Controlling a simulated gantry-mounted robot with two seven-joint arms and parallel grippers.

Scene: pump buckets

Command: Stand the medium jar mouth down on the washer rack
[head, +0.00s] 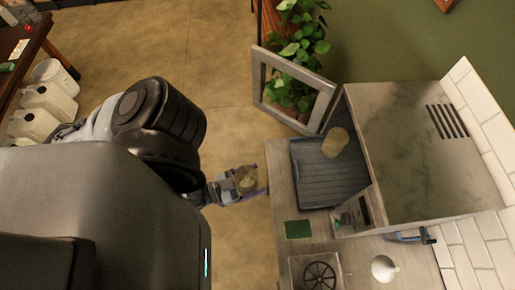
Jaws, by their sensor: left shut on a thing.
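My left gripper (226,190) is shut on a small yellowish jar (245,179), held over the floor just left of the counter's edge. The gripper partly covers this jar, and I cannot tell which way its mouth points. Another tan, jar-like thing (335,143) is on the dark ribbed washer rack (322,178), near its back right. I cannot tell from here which of the two is the medium one. The rack is pulled out in front of the steel washer (405,150), and its left and front parts are bare. My right gripper is not in view.
The washer's open door (262,91) stands beyond the rack, with a leafy plant (300,40) behind it. A green pad (298,229), a burner (319,275) and a white funnel-like thing (383,268) are on the counter (286,205). White jugs (40,105) stand far left.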

